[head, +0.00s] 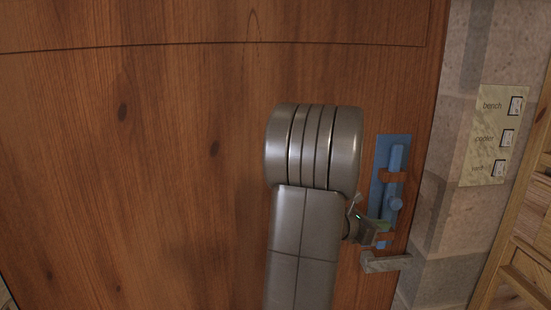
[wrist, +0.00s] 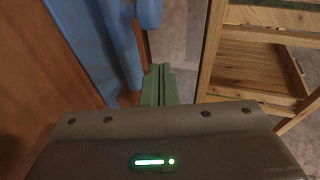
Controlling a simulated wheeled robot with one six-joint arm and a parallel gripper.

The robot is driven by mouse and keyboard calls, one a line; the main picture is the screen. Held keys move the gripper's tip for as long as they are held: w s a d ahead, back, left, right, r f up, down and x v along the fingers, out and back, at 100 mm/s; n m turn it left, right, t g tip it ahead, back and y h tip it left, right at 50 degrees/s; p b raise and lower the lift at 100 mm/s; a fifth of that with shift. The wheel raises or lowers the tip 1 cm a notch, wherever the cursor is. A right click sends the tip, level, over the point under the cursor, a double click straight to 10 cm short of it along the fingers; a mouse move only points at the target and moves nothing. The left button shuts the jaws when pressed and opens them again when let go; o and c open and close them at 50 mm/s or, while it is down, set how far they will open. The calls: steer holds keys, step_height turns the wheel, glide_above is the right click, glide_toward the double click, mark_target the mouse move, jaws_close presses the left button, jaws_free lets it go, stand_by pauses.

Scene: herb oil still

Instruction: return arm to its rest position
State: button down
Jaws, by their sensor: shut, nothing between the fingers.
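My gripper (head: 384,227) is at the right edge of a wooden door, just below the knob of a blue slide bolt (head: 397,165). In the wrist view its green fingers (wrist: 160,78) are together and empty. The blue bolt also shows at the left of the wrist view (wrist: 95,35), close beside the fingers; I cannot tell whether they touch it. My grey metal arm stands in front of the door in the head view and hides part of it.
The wooden door (head: 150,150) fills most of the head view. A lever handle (head: 385,262) sits just below my gripper. On the stone wall at right is a panel with labelled switches (head: 484,135). A wooden rack (wrist: 250,70) stands at the right of the wrist view.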

steer(key=f, duration=0.3)
steer(key=shift+w+d, duration=0.2)
steer(key=shift+d, duration=0.1)
steer(key=shift+r, duration=0.1)
